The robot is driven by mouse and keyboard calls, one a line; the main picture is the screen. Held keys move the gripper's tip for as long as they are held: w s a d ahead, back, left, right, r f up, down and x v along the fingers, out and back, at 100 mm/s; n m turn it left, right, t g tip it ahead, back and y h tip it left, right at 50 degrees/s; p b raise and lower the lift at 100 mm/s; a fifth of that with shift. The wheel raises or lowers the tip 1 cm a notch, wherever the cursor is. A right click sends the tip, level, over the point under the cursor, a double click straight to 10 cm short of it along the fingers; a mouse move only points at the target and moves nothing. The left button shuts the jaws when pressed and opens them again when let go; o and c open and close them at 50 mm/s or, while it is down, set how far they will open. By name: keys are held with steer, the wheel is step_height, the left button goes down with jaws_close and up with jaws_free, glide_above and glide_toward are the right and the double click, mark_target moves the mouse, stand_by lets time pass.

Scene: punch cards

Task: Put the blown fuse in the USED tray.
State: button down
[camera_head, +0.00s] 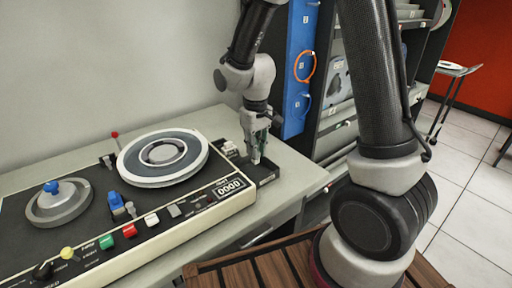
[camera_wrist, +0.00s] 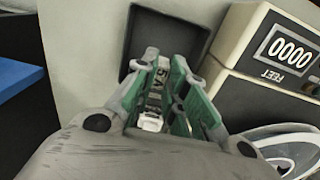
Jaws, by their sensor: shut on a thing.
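My gripper (camera_head: 256,158) is beside the right end of the tape machine, pointing down over a small dark tray (camera_head: 268,180). In the wrist view my gripper (camera_wrist: 167,64) has its green fingers shut on a small pale fuse (camera_wrist: 155,92) with dark marks that look like "5A". The fuse lies between the fingers and is partly hidden by them. The dark tray (camera_wrist: 190,36) is beyond the fingertips, and its floor looks empty where it shows. I cannot read a USED label. I cannot tell whether the fuse touches the tray.
The tape machine (camera_head: 150,225) has a large reel (camera_head: 140,178), a smaller reel (camera_head: 45,212), coloured buttons and a counter reading 0000. Its side stands close to the tray. A blue panel (camera_head: 296,90) with an orange ring and a shelf unit stand behind at the right.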

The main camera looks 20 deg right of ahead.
steer(key=shift+f, duration=2.35)
steer(key=c, duration=1.4)
jaws_free()
steer(key=shift+c, duration=0.8)
steer(key=shift+r, duration=4.05)
